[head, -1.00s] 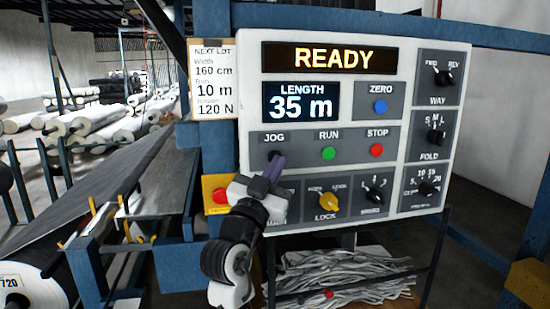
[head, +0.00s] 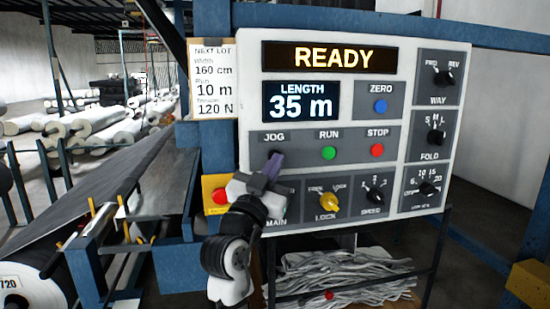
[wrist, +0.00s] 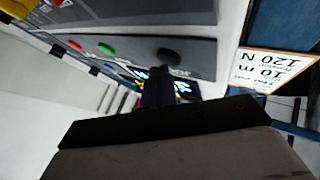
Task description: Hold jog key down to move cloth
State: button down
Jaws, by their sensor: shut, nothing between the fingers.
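The control panel (head: 345,110) faces me, with READY on its upper display (head: 333,57) and 35 m on its length display (head: 301,101). The black jog key (head: 270,156) sits under the JOG label, partly hidden by my fingers. It also shows as a dark oval in the wrist view (wrist: 171,55). My gripper (head: 276,160) is shut and empty, its purple-grey fingertips right at the key from below. The fingertips (wrist: 156,72) also show beside the key in the wrist view. I cannot tell whether they touch it or whether it is pressed in.
The green RUN (head: 328,153) and red STOP (head: 376,150) buttons are to the right of the key. A red button on a yellow box (head: 217,193) is close left of my gripper. A yellow LOCK knob (head: 329,202) is at lower right. Grey cloth (head: 110,190) runs along the left.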

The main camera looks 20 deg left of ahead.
jog(key=shift+w+a, duration=0.25)
jog(key=shift+w, duration=0.1)
dwell(1.6)
jog(key=shift+s, duration=0.1)
dwell(3.9)
jog(key=shift+s+d+b, duration=0.3)
jog(key=shift+s+d, duration=0.2)
jog(key=shift+s, duration=0.1)
jog(key=shift+s, duration=0.1)
jog(key=shift+s+d, duration=0.7)
jog(key=shift+s, duration=0.3)
jog(key=shift+s+d, duration=0.7)
jog(key=shift+s, duration=0.3)
